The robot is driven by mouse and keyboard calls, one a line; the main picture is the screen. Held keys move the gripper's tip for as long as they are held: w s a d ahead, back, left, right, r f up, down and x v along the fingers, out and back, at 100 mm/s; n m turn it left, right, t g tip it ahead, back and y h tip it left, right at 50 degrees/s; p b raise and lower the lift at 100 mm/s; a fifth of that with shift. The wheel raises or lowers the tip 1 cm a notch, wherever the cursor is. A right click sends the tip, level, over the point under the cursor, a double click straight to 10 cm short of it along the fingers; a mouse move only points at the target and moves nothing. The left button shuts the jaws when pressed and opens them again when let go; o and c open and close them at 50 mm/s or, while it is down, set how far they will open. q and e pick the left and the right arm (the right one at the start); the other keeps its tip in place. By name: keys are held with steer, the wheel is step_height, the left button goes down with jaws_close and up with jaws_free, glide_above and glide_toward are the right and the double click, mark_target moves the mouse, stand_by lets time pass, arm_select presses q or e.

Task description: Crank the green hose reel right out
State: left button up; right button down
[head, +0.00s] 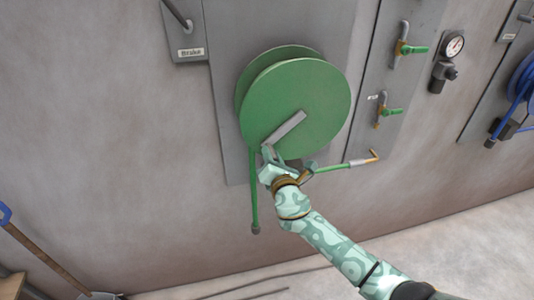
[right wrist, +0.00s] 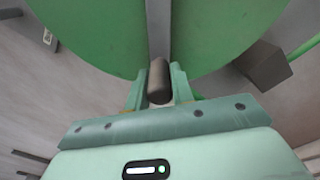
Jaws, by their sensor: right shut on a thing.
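The green hose reel (head: 297,105) is mounted on a grey wall panel in the head view. A grey crank arm (head: 287,131) runs from near the reel's middle down and left to its lower rim. My right gripper (head: 269,158) is at the crank's lower end. In the right wrist view, my right gripper (right wrist: 159,88) is shut on the dark crank handle (right wrist: 159,76), with a finger on each side. The green reel face (right wrist: 225,30) fills the top of that view. A green hose (head: 254,190) hangs at the reel's lower left. My left gripper is not in view.
A brake lever (head: 178,14) with a label is at upper left. Two green-handled valves (head: 411,48) and a gauge (head: 453,46) are to the right. A blue reel (head: 524,78) is at far right.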

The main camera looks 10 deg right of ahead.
steer(key=shift+d+f+n, duration=0.5)
steer(key=shift+d+n, duration=0.2)
steer(key=shift+n, duration=0.1)
steer(key=c, duration=1.4)
jaws_free()
steer(key=shift+c, duration=0.2)
steer(key=shift+o, duration=1.2)
steer(key=shift+w+f, duration=0.1)
steer(key=shift+w, duration=0.05)
steer(key=s, duration=1.6)
steer(key=shift+s+d, duration=0.2)
steer(key=shift+d, duration=0.15)
